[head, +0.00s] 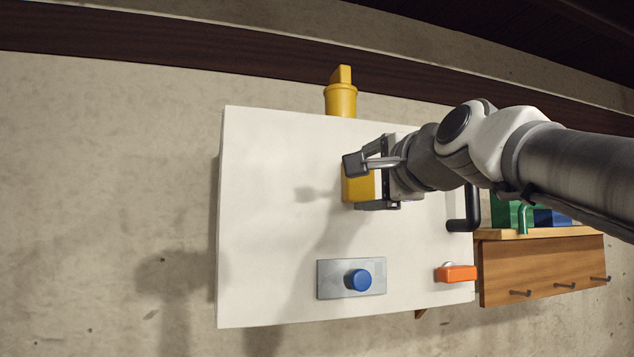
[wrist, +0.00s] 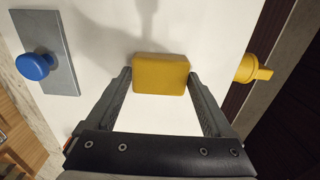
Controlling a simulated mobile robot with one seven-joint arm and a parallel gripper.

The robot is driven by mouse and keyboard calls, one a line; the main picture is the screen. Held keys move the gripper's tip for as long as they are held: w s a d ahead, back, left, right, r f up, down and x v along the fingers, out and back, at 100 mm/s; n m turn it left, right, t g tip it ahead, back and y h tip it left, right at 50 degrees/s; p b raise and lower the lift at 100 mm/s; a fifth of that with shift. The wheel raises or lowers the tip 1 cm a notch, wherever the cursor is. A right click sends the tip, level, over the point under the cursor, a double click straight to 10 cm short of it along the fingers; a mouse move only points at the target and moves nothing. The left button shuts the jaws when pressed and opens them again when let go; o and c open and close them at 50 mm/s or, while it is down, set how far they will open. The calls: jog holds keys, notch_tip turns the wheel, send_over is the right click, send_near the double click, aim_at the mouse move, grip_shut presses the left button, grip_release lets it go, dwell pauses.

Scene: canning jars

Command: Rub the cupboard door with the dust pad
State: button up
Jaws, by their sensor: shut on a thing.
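The cupboard door (head: 265,180) is the broad white panel in the middle of the head view; it also fills the background of the wrist view (wrist: 100,30). The dust pad is a yellow block (head: 359,186), also in the wrist view (wrist: 160,73). My gripper (head: 366,184) is shut on the pad, with one finger on each side of it, as the wrist view (wrist: 160,82) shows. The pad is in front of the door's upper right part. I cannot tell whether its far face touches the door. The arm hides some of the door's right side.
A blue knob (head: 358,280) on a grey plate (head: 330,278) sticks out low on the door. A black handle (head: 468,215) and an orange piece (head: 457,274) are at its right edge. A yellow fixture (head: 341,98) stands above; a wooden hook shelf (head: 540,265) is right.

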jog(key=shift+w+d, duration=0.25)
jog(key=shift+d, duration=0.65)
jog(key=shift+s+a+p, duration=0.3)
jog(key=shift+s+a, duration=0.05)
jog(key=shift+a, duration=0.8)
jog(key=shift+s+a+p, duration=0.25)
jog(key=shift+s+a, duration=0.1)
jog(key=shift+a, duration=0.85)
jog(key=shift+s+a+p, duration=0.3)
jog(key=shift+s+a, duration=0.05)
jog(key=shift+a, duration=0.8)
jog(key=shift+s+a+r+p, duration=0.15)
jog(key=shift+a+p, duration=0.15)
jog(key=shift+a, duration=0.3)
jog(key=shift+s+a+f+p, duration=0.15)
jog(key=shift+a+p, duration=0.15)
jog(key=shift+a, duration=0.25)
jog(key=shift+s+a, duration=0.1)
jog(key=shift+a, duration=0.4)
jog(key=shift+s+f, duration=0.1)
jog(key=shift+s, duration=0.45)
jog(key=shift+b+v, duration=0.9)
jog(key=shift+v, duration=1.55)
jog(key=shift+d, duration=0.15)
